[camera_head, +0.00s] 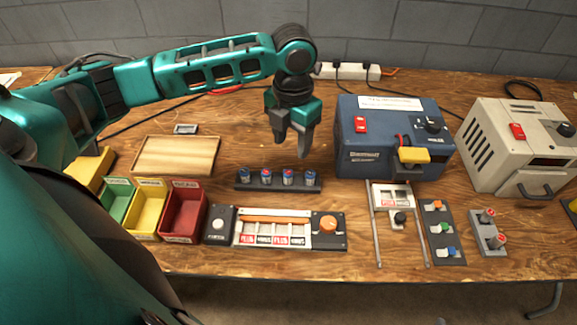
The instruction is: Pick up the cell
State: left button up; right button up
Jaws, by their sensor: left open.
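Several small cells stand upright in a row in a dark rack (244,182) at the middle of the bench. They have red, blue and silver bodies; one is the cell (288,177) third from the left. The picture does not show which of them the task means. My left gripper (292,146) hangs above and behind the rack, fingers pointing down. It is open, with nothing visible between its fingers, and looks apart from the cells. My right gripper is out of view.
In front of the rack lies a panel with an orange bar and orange button (328,224). Green, yellow and red bins (183,213) and a wooden tray (176,155) are at left. A blue machine (385,140) and a beige machine (520,145) stand at right.

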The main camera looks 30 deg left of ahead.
pick_arm(q)
send_over(288, 172)
jog(key=f, duration=0.4)
jog(key=shift+w+d+f, duration=0.25)
jog(key=shift+f, duration=0.15)
jog(key=f, duration=0.1)
jog(key=f+b, duration=0.1)
jog(key=f, duration=0.3)
jog(key=shift+s+a+f, duration=0.1)
jog(key=shift+s+a, duration=0.15)
grip_shut()
